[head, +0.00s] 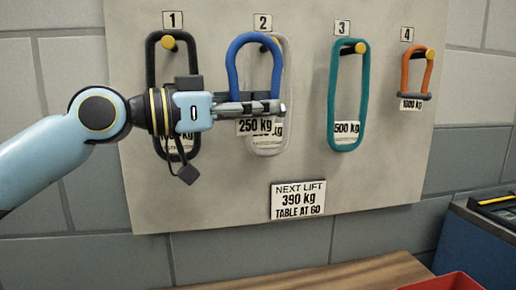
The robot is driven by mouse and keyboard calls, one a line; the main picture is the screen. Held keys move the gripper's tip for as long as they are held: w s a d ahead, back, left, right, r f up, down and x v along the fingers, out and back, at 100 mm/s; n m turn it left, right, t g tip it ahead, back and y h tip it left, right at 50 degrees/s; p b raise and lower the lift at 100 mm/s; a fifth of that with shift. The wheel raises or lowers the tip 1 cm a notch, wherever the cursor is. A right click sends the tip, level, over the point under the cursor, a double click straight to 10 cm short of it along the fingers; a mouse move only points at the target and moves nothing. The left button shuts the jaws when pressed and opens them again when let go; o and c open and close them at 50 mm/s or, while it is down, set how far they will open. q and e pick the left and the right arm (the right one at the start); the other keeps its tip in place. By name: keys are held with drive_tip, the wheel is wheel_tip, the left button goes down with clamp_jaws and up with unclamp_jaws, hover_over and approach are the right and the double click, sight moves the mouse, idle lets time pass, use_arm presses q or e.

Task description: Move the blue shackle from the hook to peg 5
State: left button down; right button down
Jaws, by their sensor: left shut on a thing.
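My left gripper (264,107) is shut on the lower end of the blue shackle (254,38), at the pin, just above its 250 kg tag (256,127). The shackle is upright, bow at the top, in front of the peg labelled 2 (263,22). A pale sling (284,70) hangs behind it at that peg. The peg's end is mostly hidden, and I cannot tell whether the shackle touches it. Peg 5 and the hook are not in view. My right gripper is not in view.
A black sling (151,70) hangs on peg 1, partly behind my left gripper. A teal sling (333,95) hangs on peg 3 and an orange shackle (405,72) on peg 4. A sign (298,199) reads 390 kg. A red container (445,282) and wooden surface (330,275) lie below.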

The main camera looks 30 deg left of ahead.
use_arm(q)
drive_tip(key=a+r+p, duration=0.1)
drive_tip(key=a+r, duration=0.2)
drive_tip(key=r, duration=0.8)
drive_tip(key=a+r+p, duration=0.1)
drive_tip(key=a+r, duration=0.1)
drive_tip(key=r, duration=0.9)
drive_tip(key=s+a+r+n+t+y+p, duration=0.1)
drive_tip(key=s+a+r, duration=0.25)
drive_tip(key=r, duration=0.55)
drive_tip(key=s+a+r+y+p, duration=0.1)
drive_tip(key=s+a+r, duration=0.1)
drive_tip(key=s+r, duration=0.5)
drive_tip(key=w+a+p, duration=0.2)
drive_tip(key=w+a, duration=0.5)
drive_tip(key=w, duration=0.3)
drive_tip(key=shift+w, duration=0.25)
drive_tip(key=c, duration=1.1)
unclamp_jaws()
drive_tip(key=shift+c, duration=0.2)
drive_tip(key=shift+f, duration=0.1)
